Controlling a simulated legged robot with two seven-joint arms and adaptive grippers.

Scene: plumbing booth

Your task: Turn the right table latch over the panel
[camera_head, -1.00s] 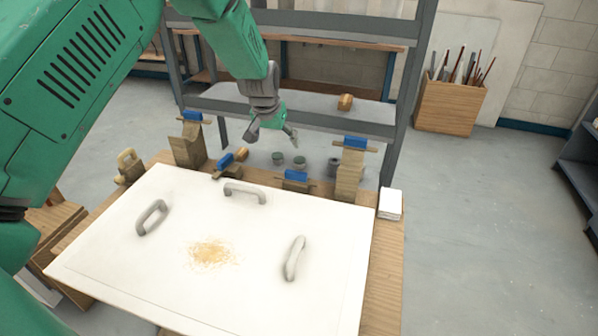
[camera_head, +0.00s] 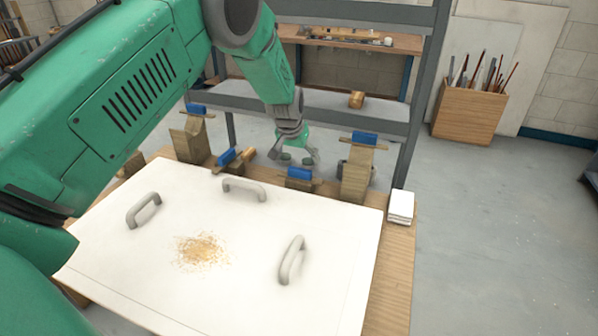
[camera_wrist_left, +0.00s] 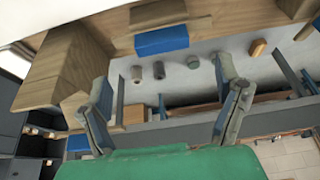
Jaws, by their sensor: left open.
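The white panel (camera_head: 120,215) lies on the wooden table, with grey handles and a tan speckled patch. The right table latch (camera_head: 299,174), with a blue grip on a wooden bar, is at the panel's back edge; its bar runs roughly along that edge. In the left wrist view its blue grip (camera_wrist_left: 162,40) appears at the top centre. My left gripper (camera_head: 298,157) is just behind and above this latch, fingers pointing down. In the left wrist view the gripper (camera_wrist_left: 165,95) has its fingers wide apart with nothing between them. My right gripper is not in view.
The left table latch (camera_head: 230,158) is at the same edge. Wooden posts with blue-gripped latches stand left (camera_head: 190,140) and right (camera_head: 357,172). A white stack (camera_head: 401,206) lies at the table's right corner. A grey shelf frame (camera_head: 340,115) stands behind.

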